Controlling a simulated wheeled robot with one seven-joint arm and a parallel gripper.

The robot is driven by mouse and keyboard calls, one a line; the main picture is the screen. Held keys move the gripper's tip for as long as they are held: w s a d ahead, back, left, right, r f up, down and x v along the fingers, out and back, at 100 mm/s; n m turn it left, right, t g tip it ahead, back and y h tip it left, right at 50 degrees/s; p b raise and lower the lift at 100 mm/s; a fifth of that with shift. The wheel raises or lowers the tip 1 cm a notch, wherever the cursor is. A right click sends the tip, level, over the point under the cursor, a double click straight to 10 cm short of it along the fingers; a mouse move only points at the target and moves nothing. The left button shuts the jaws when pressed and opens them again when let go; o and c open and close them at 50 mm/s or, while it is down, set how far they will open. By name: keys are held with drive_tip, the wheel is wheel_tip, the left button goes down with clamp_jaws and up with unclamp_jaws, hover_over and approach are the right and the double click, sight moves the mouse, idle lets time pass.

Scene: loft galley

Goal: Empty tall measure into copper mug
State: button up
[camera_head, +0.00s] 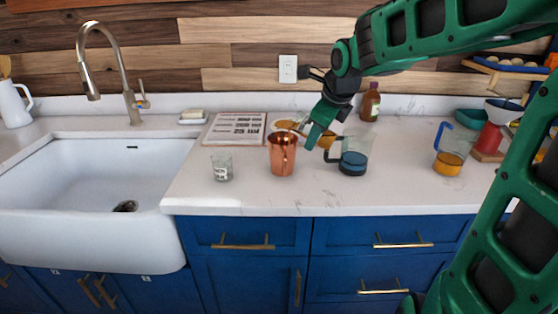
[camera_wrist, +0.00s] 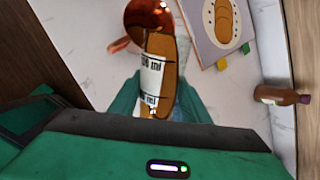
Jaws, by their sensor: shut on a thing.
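The copper mug (camera_head: 282,155) stands upright on the white counter, left of my gripper (camera_head: 312,135). Its shiny top shows at the upper edge of the wrist view (camera_wrist: 150,14). My gripper (camera_wrist: 155,108) is shut on the tall measure (camera_wrist: 152,78), a clear narrow vessel with white ml labels and brown-orange liquid. In the wrist view the measure's far end overlaps the mug's rim. In the head view the measure is hard to make out behind my fingers. I cannot tell whether liquid is flowing or how much is in the mug.
A small clear glass (camera_head: 222,168) stands left of the mug. A dark-handled jug with blue liquid (camera_head: 353,160) stands close right of my gripper. A blue-handled jug with orange liquid (camera_head: 449,158) is farther right. A brown bottle (camera_head: 370,104) and a printed card (camera_head: 237,128) are behind.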

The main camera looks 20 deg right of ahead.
drive_tip(key=shift+g, duration=0.3)
idle(0.5)
